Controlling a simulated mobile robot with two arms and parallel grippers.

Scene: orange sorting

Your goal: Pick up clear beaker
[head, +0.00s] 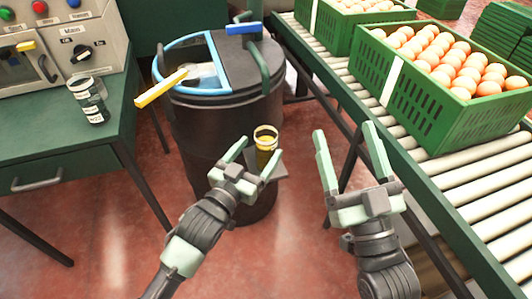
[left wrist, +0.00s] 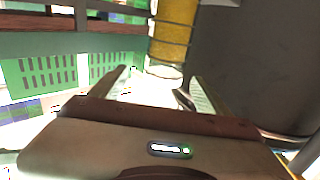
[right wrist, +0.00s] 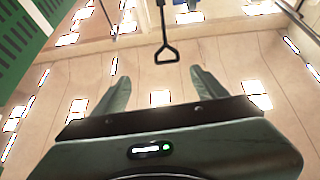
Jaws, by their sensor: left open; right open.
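A clear beaker (head: 90,100) with pale labels stands on the green table at the left in the head view. A second glass vessel with yellow contents (head: 266,145) is near the front of the black drum. It also shows at the top of the left wrist view (left wrist: 172,42). My left gripper (head: 261,148) is open. Its fingers point towards the yellow vessel, which shows beyond the fingertips in the left wrist view; contact cannot be told. My right gripper (head: 345,130) is open and empty, left of the conveyor. The clear beaker shows in neither wrist view.
The black drum (head: 222,130) with a blue-rimmed lid stands between the green table (head: 40,145) and the roller conveyor (head: 470,165). A yellow-handled tool (head: 161,88) lies across its rim. A green crate of oranges (head: 450,125) sits on the conveyor. A control panel (head: 55,40) stands behind the beaker.

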